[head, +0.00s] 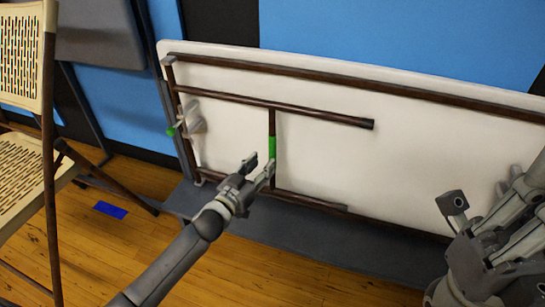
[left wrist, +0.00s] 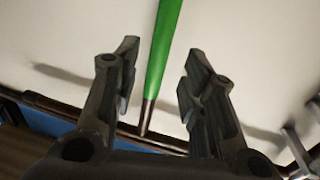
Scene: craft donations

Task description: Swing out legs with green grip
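A folded table (head: 420,165) with a white underside leans on its long edge against the blue wall. Its brown folded leg frame (head: 300,111) has a crossbar with a green grip (head: 272,147). My left gripper (head: 260,167) is open just in front of the lower end of this grip. In the left wrist view the green grip (left wrist: 163,50) runs between the two spread fingers, with clear space on both sides. It is not clamped.
A beige folding chair (head: 20,165) stands at the left, with a grey one (head: 95,35) behind it. A blue tape mark (head: 111,210) is on the wooden floor. A green-tipped grey part (head: 190,122) is near the table's left end.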

